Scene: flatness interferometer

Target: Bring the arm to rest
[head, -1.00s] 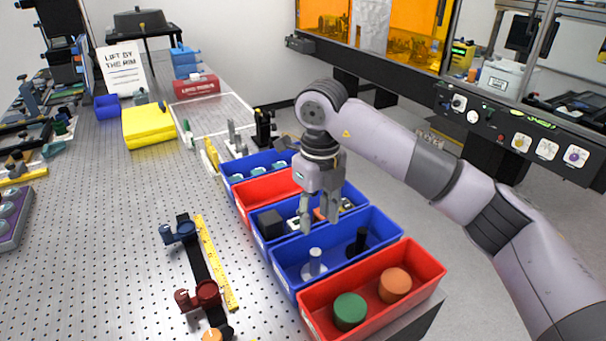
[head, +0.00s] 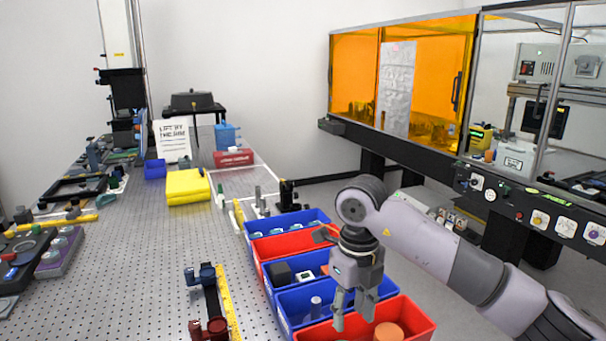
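My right arm comes in from the right. Its gripper (head: 355,308) points down above the row of bins, over the front blue bin (head: 286,300) and the front red bin (head: 421,324). The two fingers are apart with nothing seen between them, so it is open and empty. My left gripper does not show.
A row of red and blue bins runs along the right edge of the perforated table (head: 130,275). A rail with blue and dark red mounts (head: 207,277) lies left of the bins. A yellow block (head: 187,187) and a sign (head: 172,140) stand further back.

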